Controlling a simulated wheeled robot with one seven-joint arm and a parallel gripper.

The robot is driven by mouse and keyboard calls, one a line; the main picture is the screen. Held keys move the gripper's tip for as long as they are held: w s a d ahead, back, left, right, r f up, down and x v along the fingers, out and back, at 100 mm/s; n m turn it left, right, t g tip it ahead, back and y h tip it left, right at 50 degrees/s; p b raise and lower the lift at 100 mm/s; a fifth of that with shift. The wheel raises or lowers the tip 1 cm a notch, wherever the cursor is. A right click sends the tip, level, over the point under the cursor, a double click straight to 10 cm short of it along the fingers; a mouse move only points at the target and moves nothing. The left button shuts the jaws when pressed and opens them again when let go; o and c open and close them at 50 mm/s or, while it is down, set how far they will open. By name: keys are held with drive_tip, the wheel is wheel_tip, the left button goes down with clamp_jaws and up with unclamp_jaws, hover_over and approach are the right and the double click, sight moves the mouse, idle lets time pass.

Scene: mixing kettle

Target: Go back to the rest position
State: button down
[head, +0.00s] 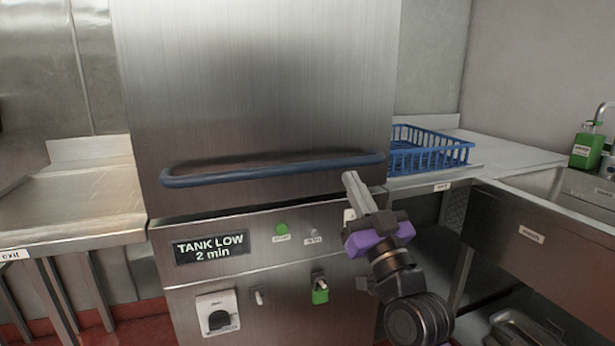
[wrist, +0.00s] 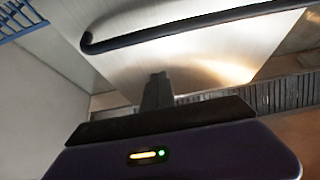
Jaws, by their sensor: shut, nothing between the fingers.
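My gripper (head: 352,182) is shut and empty in the head view. It points up and to the left, close in front of the right end of the blue handle bar (head: 270,174) of a large steel machine (head: 255,85). I cannot tell whether it touches the bar. In the wrist view the shut fingers (wrist: 157,80) point toward the steel hood, and the bar (wrist: 190,22) runs above them, apart from the fingertips in the picture.
The machine's panel (head: 212,247) reads "TANK LOW 2 min", with a green button (head: 281,228) beside it. A green padlock (head: 320,292) hangs below. A blue rack (head: 428,148) sits on the right counter, next to a sink (head: 575,190). A steel table (head: 75,205) stands left.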

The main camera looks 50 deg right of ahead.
drive_tip(key=s+a+f+n+g+y, duration=0.1)
drive_tip(key=s+a+f+y, duration=0.25)
drive_tip(key=a+f, duration=0.65)
drive_tip(key=s+a+f+n+y, duration=0.1)
drive_tip(key=s+a+f+y, duration=0.3)
drive_tip(key=a+f, duration=0.65)
drive_tip(key=s+a+f+n+g+y, duration=0.2)
drive_tip(key=s+a+f+y, duration=0.1)
drive_tip(key=s+a+f, duration=0.3)
drive_tip(key=s+a+f+n+g+y, duration=0.2)
drive_tip(key=s+a+f+y, duration=0.15)
drive_tip(key=s, duration=0.55)
wheel_tip(320, 180, up, 21)
drive_tip(key=a+p, duration=0.1)
drive_tip(key=p, duration=2)
drive_tip(key=shift+s+a+f+n, duration=0.15)
drive_tip(key=shift+f+n, duration=0.05)
drive_tip(key=shift+n, duration=0.2)
